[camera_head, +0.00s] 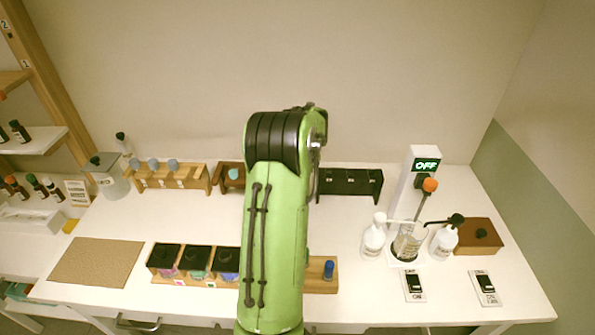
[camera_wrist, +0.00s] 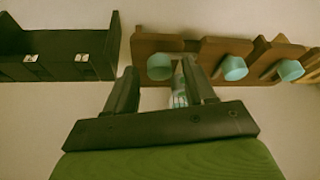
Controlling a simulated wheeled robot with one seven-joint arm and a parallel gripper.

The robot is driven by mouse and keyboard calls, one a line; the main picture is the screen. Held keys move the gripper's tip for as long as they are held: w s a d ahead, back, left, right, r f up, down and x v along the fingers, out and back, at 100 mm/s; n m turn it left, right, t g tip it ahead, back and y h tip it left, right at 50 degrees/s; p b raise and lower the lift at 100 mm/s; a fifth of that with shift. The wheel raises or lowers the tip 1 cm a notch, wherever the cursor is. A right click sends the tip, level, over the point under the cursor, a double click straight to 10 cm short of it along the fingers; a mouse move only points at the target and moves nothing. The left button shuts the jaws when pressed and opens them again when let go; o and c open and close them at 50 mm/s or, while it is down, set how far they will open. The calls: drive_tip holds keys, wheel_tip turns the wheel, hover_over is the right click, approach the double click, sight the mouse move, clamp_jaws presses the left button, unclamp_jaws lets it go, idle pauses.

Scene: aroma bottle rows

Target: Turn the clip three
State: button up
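A dark brown rack (camera_head: 224,187) stands at the back of the table, partly hidden behind my arm, with a teal-capped piece (camera_head: 233,174) showing. The wrist view shows a brown rack (camera_wrist: 146,45) with three teal round caps, the nearest cap (camera_wrist: 160,67) beside my right-hand finger. My gripper (camera_wrist: 152,62) is open, its two dark fingers apart, pointing toward the racks. A small pale item (camera_wrist: 179,96) shows by the right finger; I cannot tell whether it touches. No part is clearly marked as clip three. My gripper is hidden behind my arm in the head view.
A black rack (camera_head: 348,182) stands right of the arm; a light wooden rack (camera_head: 190,181) with blue-grey caps stands left. In front are dark-topped boxes (camera_head: 196,259). White pump bottles, a beaker (camera_head: 408,243) and an OFF display (camera_head: 426,165) stand right. The table's middle-left is clear.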

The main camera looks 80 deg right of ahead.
drive_tip(key=p+v, duration=0.1)
drive_tip(key=v, duration=1.4)
drive_tip(key=shift+a+r, duration=0.15)
drive_tip(key=shift+r, duration=0.2)
drive_tip(key=shift+w, duration=0.1)
